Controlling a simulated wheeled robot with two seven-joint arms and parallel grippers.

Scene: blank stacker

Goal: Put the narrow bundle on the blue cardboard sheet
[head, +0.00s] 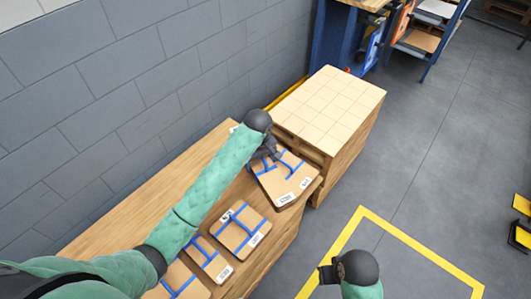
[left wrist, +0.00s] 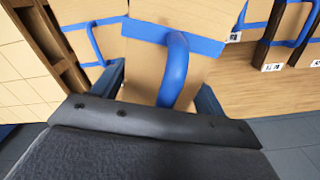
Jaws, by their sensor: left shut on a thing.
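My left gripper (head: 268,152) is over the far end of the wooden bench, shut on the blue strap handle of a brown cardboard bundle (head: 272,182). In the left wrist view the handle (left wrist: 175,70) arches up between the fingers from the bundle's face (left wrist: 150,62). Another strapped brown piece shows close beside it in that view, and I cannot tell whether the two touch. The head view does not show clearly whether the held bundle is lifted. My right gripper (head: 326,274) is low in the head view, with its jaws unclear. I cannot make out a blue cardboard sheet.
More strapped bundles lie nearer on the bench (head: 283,236), one in the middle (head: 241,231) and others (head: 207,259) to the left. A pallet stack of pale blanks (head: 326,108) stands just beyond the bench. A grey wall (head: 120,90) runs along the left.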

